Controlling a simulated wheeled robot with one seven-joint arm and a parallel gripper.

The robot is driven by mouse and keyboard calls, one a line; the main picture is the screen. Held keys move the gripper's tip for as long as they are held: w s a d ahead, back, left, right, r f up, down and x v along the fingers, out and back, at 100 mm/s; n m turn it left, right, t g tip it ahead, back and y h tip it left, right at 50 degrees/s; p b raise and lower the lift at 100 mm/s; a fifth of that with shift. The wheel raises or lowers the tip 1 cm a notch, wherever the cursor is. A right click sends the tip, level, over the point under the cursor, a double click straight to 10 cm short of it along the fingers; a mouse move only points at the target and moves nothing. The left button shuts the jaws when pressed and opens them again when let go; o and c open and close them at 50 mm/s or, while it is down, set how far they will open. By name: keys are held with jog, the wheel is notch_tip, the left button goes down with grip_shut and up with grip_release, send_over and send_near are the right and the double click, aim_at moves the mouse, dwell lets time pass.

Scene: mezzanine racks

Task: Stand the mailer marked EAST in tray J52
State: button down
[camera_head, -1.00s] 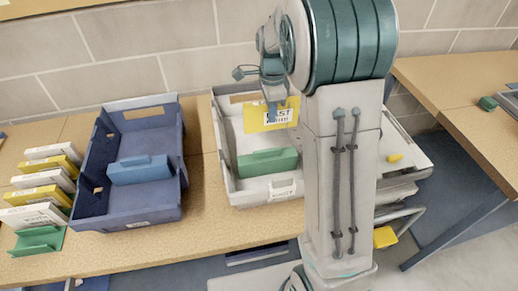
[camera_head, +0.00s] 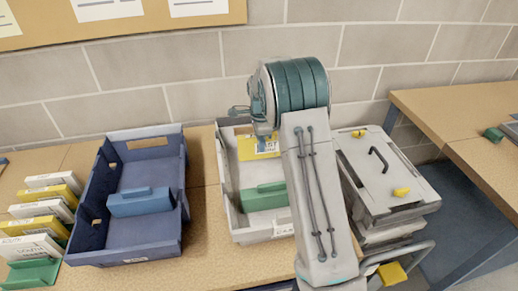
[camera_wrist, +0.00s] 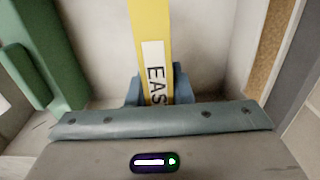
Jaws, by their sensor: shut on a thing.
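My gripper (camera_head: 265,135) is shut on the yellow mailer (camera_head: 250,150). Its white label reads EAST in the wrist view (camera_wrist: 153,70), with the end of the word hidden by my gripper (camera_wrist: 160,95). The mailer is upright at the back of the light grey tray (camera_head: 226,190), within its walls. I cannot tell whether it touches the tray floor. A green divider (camera_head: 262,197) stands in the tray in front of the mailer, apart from it. The tray's front label (camera_head: 283,230) is partly behind my arm and too small to read.
A blue tray (camera_head: 150,242) with a blue divider (camera_head: 142,202) stands to the left. Several white and yellow mailers (camera_head: 40,225) stand in a row at far left. A closed grey lidded box (camera_head: 388,180) is right of my arm. The wall is close behind.

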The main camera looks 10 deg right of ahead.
jog(key=shift+w+a+f, duration=0.1)
jog(key=shift+w+f, duration=0.2)
jog(key=shift+w, duration=0.15)
jog(key=shift+f+p, duration=0.5)
jog(key=shift+f, duration=1.5)
jog(key=shift+f, duration=0.15)
jog(key=c, duration=1.3)
grip_release()
